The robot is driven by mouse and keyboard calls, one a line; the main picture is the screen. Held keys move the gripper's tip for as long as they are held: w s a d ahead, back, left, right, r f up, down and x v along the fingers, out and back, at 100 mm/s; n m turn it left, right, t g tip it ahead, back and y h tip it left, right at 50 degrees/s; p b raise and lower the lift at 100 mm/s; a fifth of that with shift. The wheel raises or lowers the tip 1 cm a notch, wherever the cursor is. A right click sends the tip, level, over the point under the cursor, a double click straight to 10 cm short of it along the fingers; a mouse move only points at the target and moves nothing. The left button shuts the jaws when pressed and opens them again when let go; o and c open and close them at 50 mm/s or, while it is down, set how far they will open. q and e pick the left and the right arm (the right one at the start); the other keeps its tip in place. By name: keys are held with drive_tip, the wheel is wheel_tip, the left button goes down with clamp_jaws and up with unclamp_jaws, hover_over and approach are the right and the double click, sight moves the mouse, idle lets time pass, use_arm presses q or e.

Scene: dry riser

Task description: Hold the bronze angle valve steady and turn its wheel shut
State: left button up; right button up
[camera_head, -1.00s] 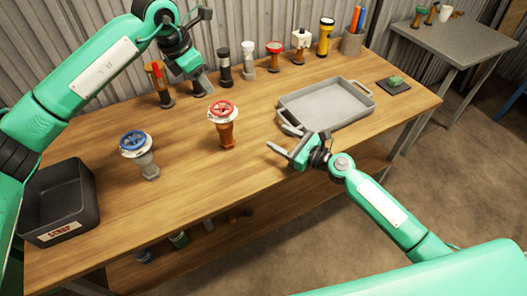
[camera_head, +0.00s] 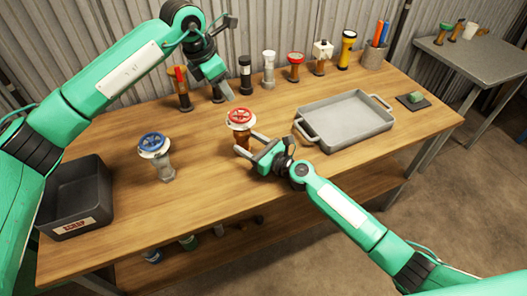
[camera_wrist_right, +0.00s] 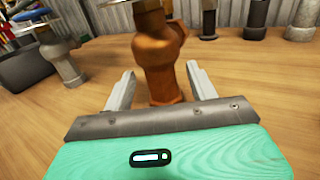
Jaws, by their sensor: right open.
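The bronze angle valve (camera_head: 242,139) stands upright on the wooden workbench, with a red wheel (camera_head: 240,116) on top. My right gripper (camera_head: 246,143) is open and low at the valve, with one finger on each side of its body. In the right wrist view the bronze body (camera_wrist_right: 161,62) shows between the two fingers (camera_wrist_right: 160,85), with a gap on both sides; the wheel is out of the picture. My left gripper (camera_head: 228,93) points down above and behind the red wheel, apart from it; its jaw opening is not clear.
A grey valve with a blue wheel (camera_head: 154,145) stands to the left. A dark scrap bin (camera_head: 76,196) sits at the bench's left end. A grey tray (camera_head: 345,121) lies to the right. Several fittings and a yellow torch (camera_head: 346,50) line the back. The front of the bench is clear.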

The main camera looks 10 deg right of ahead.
drive_tip(key=shift+x, duration=1.4)
drive_tip(key=shift+c, duration=0.2)
